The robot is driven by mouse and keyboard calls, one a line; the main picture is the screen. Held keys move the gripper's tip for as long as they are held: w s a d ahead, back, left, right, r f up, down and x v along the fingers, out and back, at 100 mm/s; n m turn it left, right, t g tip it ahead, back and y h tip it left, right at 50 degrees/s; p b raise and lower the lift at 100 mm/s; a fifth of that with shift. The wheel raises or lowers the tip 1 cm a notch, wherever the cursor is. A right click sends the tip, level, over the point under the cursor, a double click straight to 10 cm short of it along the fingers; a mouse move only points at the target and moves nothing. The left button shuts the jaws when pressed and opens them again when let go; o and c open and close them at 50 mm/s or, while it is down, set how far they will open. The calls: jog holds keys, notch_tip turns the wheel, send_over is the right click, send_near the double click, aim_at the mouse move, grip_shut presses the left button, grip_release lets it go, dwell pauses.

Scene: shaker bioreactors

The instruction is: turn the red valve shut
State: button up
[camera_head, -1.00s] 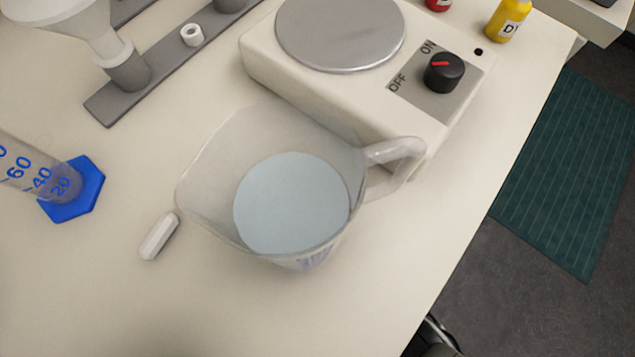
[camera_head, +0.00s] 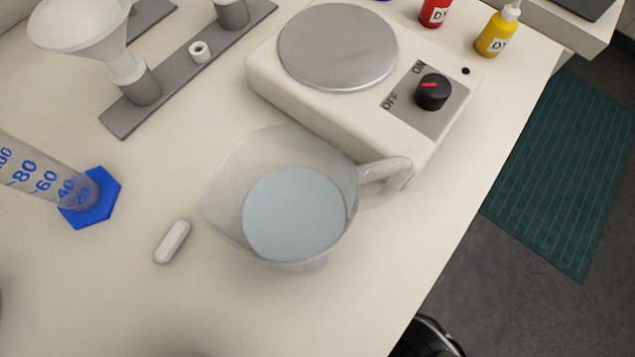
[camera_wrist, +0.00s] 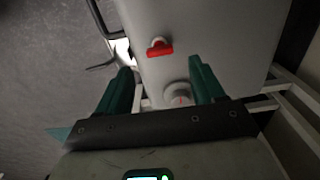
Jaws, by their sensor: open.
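The red valve (camera_wrist: 159,48) shows in the wrist view, upper middle, on the face of a pale grey tank-like body (camera_wrist: 205,35). Its red handle lies roughly level across the picture, with a pale round hub above it. My gripper (camera_wrist: 160,82) shows its two green fingers spread apart, open and empty. The valve appears beyond the fingertips, between them and a little above in the picture, with no visible contact. The head view shows neither the valve nor my gripper.
Below the valve is a round white fitting (camera_wrist: 176,95). Pale frame bars (camera_wrist: 285,90) stand at the right. The head view shows a bench with a jug (camera_head: 225,190), a hotplate (camera_head: 300,100), a measuring cylinder (camera_head: 90,200) and dye bottles (camera_head: 492,40). Dark floor (camera_head: 520,290) lies right of the bench.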

notch_tip(320, 180, up, 5)
jog(key=shift+r+p, duration=0.1)
jog(key=shift+p, duration=0.55)
jog(key=s+d+r+n, duration=0.1)
jog(key=d+r, duration=0.2)
jog(key=d, duration=0.4)
jog(key=s+d+r+n, duration=0.2)
jog(key=d+r, duration=0.1)
jog(key=d, duration=0.4)
jog(key=s+d+r+n+t, duration=0.1)
jog(key=s+d+r+n, duration=0.3)
jog(key=s+d+r, duration=0.9)
notch_tip(320, 180, up, 12)
jog(key=w+p, duration=0.1)
jog(key=p, duration=1.2)
jog(key=shift+w+d+n+p, duration=0.2)
jog(key=shift+n+p, duration=0.1)
